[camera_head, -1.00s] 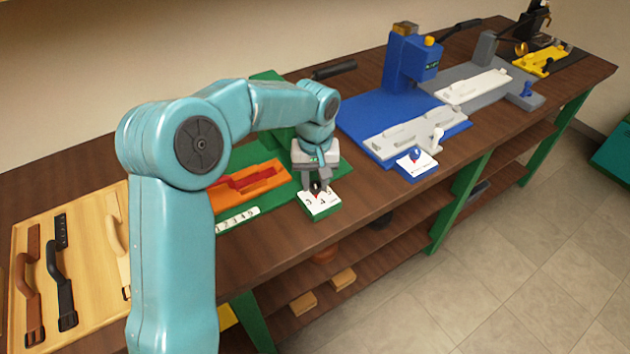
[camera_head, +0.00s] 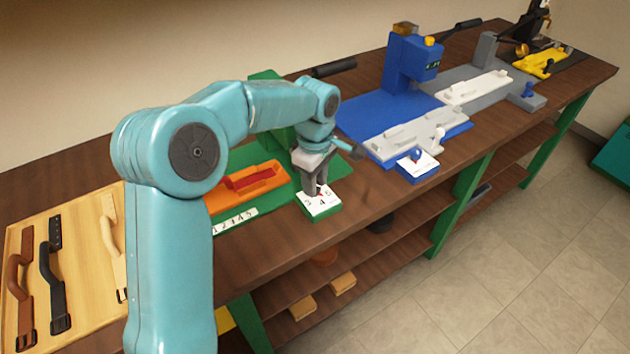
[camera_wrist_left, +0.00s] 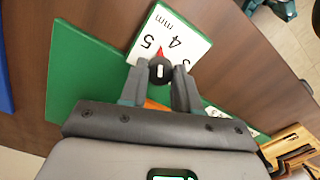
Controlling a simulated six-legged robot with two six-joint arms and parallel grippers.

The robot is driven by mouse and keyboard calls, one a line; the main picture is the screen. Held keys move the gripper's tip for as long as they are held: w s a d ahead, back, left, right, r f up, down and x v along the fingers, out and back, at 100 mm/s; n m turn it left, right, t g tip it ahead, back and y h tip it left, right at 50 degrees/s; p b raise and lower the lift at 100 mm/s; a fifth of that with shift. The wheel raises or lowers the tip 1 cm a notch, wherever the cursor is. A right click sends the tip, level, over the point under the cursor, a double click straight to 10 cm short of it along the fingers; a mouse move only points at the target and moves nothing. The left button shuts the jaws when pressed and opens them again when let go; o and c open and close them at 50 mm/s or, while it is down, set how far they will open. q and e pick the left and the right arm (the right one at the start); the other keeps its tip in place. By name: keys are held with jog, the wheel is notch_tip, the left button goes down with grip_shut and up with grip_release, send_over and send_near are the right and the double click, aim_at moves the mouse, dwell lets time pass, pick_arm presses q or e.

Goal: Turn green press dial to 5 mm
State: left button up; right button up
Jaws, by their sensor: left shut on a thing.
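The green press dial's white plate (camera_head: 321,206) sits on a green block at the front edge of the green press base. In the left wrist view, the plate (camera_wrist_left: 184,24) shows 5, 4, part of a 3, and "mm". The dial's black round knob (camera_wrist_left: 160,72) has a white mark, and its red pointer (camera_wrist_left: 162,53) lies between 5 and 4. My left gripper (camera_head: 318,191) points down and is shut on the knob, with one finger on each side in the left wrist view (camera_wrist_left: 160,80). In the head view the fingers mostly hide the knob. My right gripper is not in view.
A red piece lies in an orange holder (camera_head: 222,199) on the green base, beside a number strip (camera_head: 235,221). The blue press (camera_head: 410,62) with its own dial (camera_head: 417,166) stands to the right. A wooden board with straps (camera_head: 20,225) lies at left.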

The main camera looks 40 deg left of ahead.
pick_arm(q)
jog(key=n, duration=0.5)
jog(key=shift+a+r+n+b, duration=0.1)
jog(key=shift+n+b, duration=0.25)
jog(key=shift+n, duration=0.05)
dwell(0.4)
jog(key=o, duration=1.1)
jog(key=shift+c, duration=0.2)
notch_tip(320, 180, up, 16)
jog(key=p, duration=0.2)
jog(key=shift+r+p, duration=0.15)
jog(key=shift+p, duration=0.15)
jog(key=shift+s, duration=0.1)
